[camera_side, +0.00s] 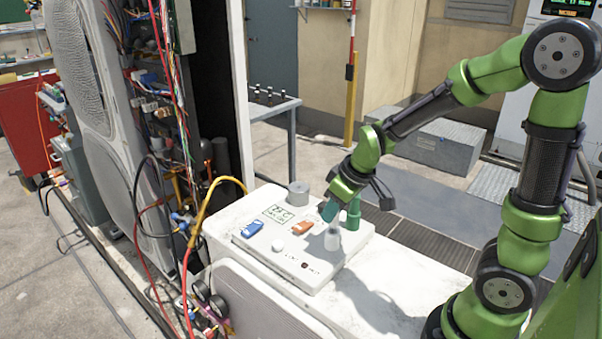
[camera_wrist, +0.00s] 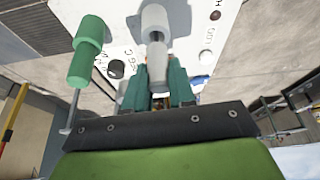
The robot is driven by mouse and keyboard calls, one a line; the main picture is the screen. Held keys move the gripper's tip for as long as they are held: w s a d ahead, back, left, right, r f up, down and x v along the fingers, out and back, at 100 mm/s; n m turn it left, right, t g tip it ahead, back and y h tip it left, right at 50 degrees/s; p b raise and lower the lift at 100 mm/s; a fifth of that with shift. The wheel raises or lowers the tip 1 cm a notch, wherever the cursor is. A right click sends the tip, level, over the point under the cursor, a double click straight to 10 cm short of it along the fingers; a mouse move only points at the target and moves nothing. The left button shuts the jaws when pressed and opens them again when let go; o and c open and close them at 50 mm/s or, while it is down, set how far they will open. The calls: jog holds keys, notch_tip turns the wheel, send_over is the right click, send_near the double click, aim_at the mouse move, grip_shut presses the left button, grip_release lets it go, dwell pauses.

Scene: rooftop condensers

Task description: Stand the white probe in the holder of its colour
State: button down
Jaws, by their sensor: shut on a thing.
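My gripper (camera_wrist: 160,95) is shut on the white probe (camera_wrist: 157,68), whose pale body shows between the teal fingers in the wrist view. Just beyond it, in line with it, is a pale cylindrical holder (camera_wrist: 155,20); a dark spot shows where they meet. I cannot tell whether the probe is inside the holder or just above it. In the side view my gripper (camera_side: 328,211) points down over the white holder (camera_side: 332,240) on the white panel (camera_side: 270,262). The probe is mostly hidden there.
A green holder with a green piece (camera_side: 353,213) stands close to the right of my gripper. A grey cylinder (camera_side: 298,193), a blue clip (camera_side: 252,229), an orange clip (camera_side: 302,227) and a white knob (camera_side: 277,247) are on the panel. Hoses and wires hang at the left.

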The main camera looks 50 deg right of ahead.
jog(key=shift+f, duration=0.8)
jog(key=c, duration=0.9)
grip_release()
jog(key=shift+o, duration=0.2)
jog(key=shift+r, duration=0.1)
jog(key=v, duration=1.6)
jog(key=shift+r, duration=0.35)
jog(key=shift+s, duration=0.1)
jog(key=s+a+f+m+t+y, duration=0.1)
jog(key=s+a+m, duration=0.3)
jog(key=a, duration=0.4)
jog(key=shift+s+a+m+t+y, duration=0.3)
jog(key=shift+m+t, duration=0.1)
jog(key=shift+t, duration=0.4)
